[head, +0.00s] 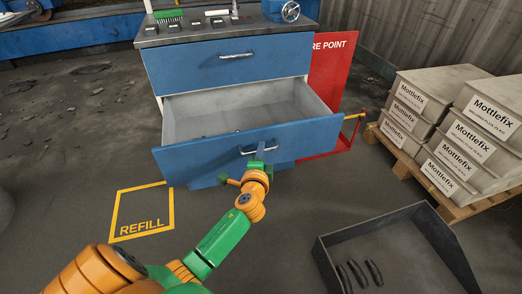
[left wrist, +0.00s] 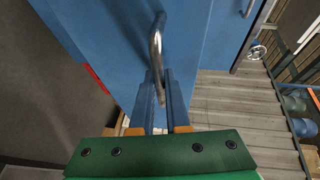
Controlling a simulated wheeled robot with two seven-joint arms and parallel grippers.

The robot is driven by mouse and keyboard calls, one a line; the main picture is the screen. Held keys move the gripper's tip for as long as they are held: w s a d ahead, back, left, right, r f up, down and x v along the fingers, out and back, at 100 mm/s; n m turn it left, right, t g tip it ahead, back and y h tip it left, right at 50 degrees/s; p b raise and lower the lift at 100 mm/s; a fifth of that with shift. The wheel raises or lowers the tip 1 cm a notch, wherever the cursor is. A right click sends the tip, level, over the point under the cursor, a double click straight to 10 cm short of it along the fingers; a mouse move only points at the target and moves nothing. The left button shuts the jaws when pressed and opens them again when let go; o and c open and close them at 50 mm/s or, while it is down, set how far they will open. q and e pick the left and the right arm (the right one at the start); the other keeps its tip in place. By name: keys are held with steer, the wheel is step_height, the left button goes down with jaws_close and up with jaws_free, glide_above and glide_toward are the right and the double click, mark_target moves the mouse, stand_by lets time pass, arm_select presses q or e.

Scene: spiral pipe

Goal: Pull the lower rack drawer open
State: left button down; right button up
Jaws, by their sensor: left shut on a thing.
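The blue lower rack drawer (head: 205,162) stands pulled out of the cabinet, and its grey inside shows from above. A few small dark bits lie inside, too small to name. Its metal bar handle (head: 246,152) is on the middle of the front. My left gripper (head: 259,158) is at this handle, with its arm reaching up from the lower left. In the left wrist view, the curved handle (left wrist: 156,45) runs down between the two blue fingers (left wrist: 163,98), which are shut on it. My right gripper shows in neither view.
The upper drawer (head: 225,66) is closed, with tools on the worktop above. A red panel (head: 327,85) stands right of the cabinet. Labelled boxes (head: 470,140) sit on a pallet at right. A dark open tray (head: 395,250) lies front right. The yellow REFILL square (head: 142,211) is on clear floor.

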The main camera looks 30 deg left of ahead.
arm_select(q)
steer(key=c, duration=0.9)
jaws_free()
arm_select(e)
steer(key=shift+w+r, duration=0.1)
arm_select(q)
steer(key=p+v, duration=0.1)
steer(key=v, duration=0.6)
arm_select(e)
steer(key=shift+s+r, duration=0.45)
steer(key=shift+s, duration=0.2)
